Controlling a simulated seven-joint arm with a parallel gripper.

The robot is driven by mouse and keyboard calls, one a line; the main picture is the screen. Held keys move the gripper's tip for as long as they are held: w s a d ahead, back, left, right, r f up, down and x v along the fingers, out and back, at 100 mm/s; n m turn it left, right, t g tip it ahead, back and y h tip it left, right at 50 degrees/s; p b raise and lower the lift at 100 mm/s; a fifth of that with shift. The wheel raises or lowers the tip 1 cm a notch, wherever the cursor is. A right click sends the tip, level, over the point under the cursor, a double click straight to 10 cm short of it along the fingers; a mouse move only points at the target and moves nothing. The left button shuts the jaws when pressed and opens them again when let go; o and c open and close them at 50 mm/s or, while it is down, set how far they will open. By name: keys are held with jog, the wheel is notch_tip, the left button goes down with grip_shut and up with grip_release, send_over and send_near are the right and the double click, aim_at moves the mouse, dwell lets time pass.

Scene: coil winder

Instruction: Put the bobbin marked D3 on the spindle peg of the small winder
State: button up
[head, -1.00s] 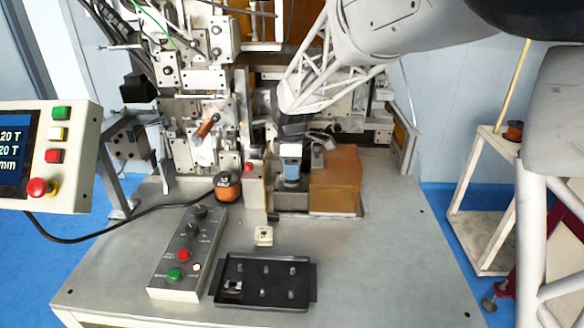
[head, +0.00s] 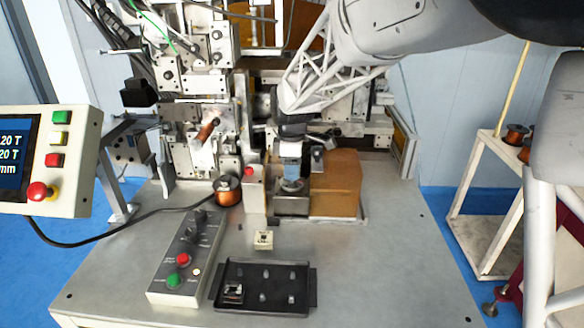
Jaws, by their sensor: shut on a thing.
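My gripper (head: 291,176) points down over the small grey metal block (head: 291,207) of the small winder, beside its brown housing (head: 336,185). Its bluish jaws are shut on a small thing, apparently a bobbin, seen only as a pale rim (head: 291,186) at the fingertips. Its marking cannot be read. The jaws and the held thing hide the spindle peg, so I cannot tell whether they touch. A cream square piece (head: 263,240) with dark marks, maybe another bobbin, sits on the table in front of the block.
A black tray (head: 308,298) with several short pegs and one small piece (head: 233,292) lies at the front. A control box (head: 187,255) stands left of it. A copper wire spool (head: 228,190) stands left of the winder. The table's right side is clear.

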jog(key=shift+f, duration=0.75)
jog(key=o, duration=0.9)
jog(key=shift+o, duration=0.2)
jog(key=shift+r, duration=3.9)
